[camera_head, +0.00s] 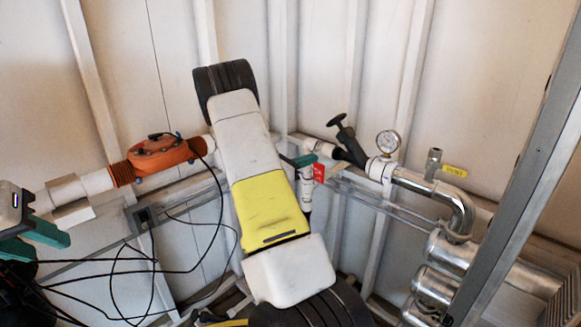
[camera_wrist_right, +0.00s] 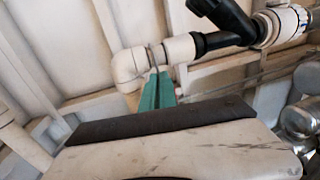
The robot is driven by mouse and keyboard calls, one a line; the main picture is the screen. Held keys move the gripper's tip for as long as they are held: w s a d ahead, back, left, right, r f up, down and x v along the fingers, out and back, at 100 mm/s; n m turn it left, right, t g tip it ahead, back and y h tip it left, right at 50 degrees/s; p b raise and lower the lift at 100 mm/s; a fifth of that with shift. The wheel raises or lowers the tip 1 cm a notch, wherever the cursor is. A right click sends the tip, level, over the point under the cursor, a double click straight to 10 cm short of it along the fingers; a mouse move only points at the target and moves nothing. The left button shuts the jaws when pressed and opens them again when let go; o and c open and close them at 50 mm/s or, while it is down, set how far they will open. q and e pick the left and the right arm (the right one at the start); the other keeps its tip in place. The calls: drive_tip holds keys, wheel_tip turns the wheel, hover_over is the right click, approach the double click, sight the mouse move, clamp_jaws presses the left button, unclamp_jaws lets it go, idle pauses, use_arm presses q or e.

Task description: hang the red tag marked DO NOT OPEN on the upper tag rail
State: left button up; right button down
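The red tag (camera_head: 319,172) with white marking shows in the head view at the tip of my right gripper (camera_head: 303,160). Its lettering is too small to read. In the right wrist view the two teal fingers of the right gripper (camera_wrist_right: 157,88) are close together, with a thin dark line between them; the tag's face does not show there. A thin horizontal rail (camera_head: 385,205) runs to the right, below the tag. I cannot tell whether it is the upper tag rail or whether the tag touches it. My left gripper (camera_head: 45,240) is at the left edge, fingers apart and empty.
A pressure gauge (camera_head: 388,142), a black-handled valve (camera_head: 346,138) and a shiny pipe (camera_head: 440,195) stand right of the tag. A yellow tag (camera_head: 454,170) hangs beside a small valve. An orange unit (camera_head: 160,155) and loose black cables (camera_head: 120,262) are at left.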

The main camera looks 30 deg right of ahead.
drive_tip(key=shift+r, duration=0.1)
drive_tip(key=r, duration=0.3)
drive_tip(key=shift+s+a+r, duration=0.2)
drive_tip(key=shift+s+a, duration=0.05)
drive_tip(key=s+a+r, duration=0.1)
drive_tip(key=s+a, duration=0.9)
drive_tip(key=s, duration=0.2)
drive_tip(key=w+a+f+n+t+y, duration=0.3)
drive_tip(key=a+f+t, duration=0.1)
drive_tip(key=a, duration=0.4)
drive_tip(key=w+a+f+n+t+y, duration=0.3)
drive_tip(key=a+f+n+t, duration=0.1)
drive_tip(key=a, duration=0.3)
drive_tip(key=w+a+f+n+t+y, duration=0.3)
drive_tip(key=a+f+t, duration=0.3)
drive_tip(key=a, duration=0.2)
drive_tip(key=shift+w+a+n+y, duration=0.3)
drive_tip(key=shift+w+n, duration=0.05)
drive_tip(key=shift+n, duration=0.25)
